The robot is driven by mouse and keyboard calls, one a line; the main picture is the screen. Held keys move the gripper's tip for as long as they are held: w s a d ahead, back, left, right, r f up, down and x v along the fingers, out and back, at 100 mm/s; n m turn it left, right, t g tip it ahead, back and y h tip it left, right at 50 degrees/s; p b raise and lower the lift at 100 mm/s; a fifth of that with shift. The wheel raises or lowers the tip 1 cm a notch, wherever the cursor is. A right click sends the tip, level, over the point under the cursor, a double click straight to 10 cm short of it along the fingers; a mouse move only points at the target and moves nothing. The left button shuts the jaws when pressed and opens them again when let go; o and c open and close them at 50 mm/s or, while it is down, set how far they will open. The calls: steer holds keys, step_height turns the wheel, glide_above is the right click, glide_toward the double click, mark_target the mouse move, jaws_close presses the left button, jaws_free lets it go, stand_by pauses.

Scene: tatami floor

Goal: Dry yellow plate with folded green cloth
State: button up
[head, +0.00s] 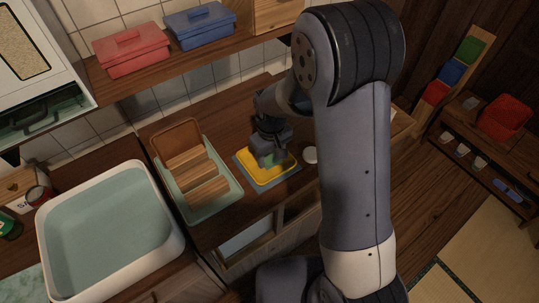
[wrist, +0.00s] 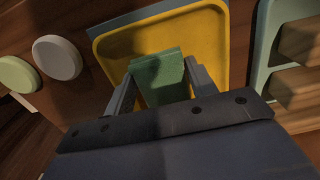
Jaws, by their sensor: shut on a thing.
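The yellow plate (head: 284,176) lies on a grey-blue mat (head: 292,181) on the wooden counter, right of the dish rack. In the wrist view the plate (wrist: 122,50) is rectangular with a raised rim. The folded green cloth (wrist: 160,72) is between my gripper's two fingers (wrist: 158,84), which are shut on it. My gripper (head: 268,158) is over the plate and hides part of it in the head view. The cloth appears low over or against the plate; I cannot tell whether it touches.
A pale green rack (head: 224,203) with wooden pieces stands left of the plate. A white basin (head: 171,222) is further left. A white round object (head: 310,155) lies close right of the plate. Red (head: 132,52) and blue (head: 200,26) boxes sit on the shelf above.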

steer(key=shift+w+d, duration=0.2)
steer(key=shift+d, duration=0.15)
steer(key=r+p, duration=0.1)
steer(key=r, duration=0.1)
steer(key=r+p, duration=0.1)
steer(key=r, duration=0.1)
steer(key=shift+w+d, duration=0.15)
steer(key=shift+d, duration=0.05)
steer(key=shift+r+p, duration=1.55)
steer(key=shift+r, duration=0.55)
steer(key=shift+f, duration=0.1)
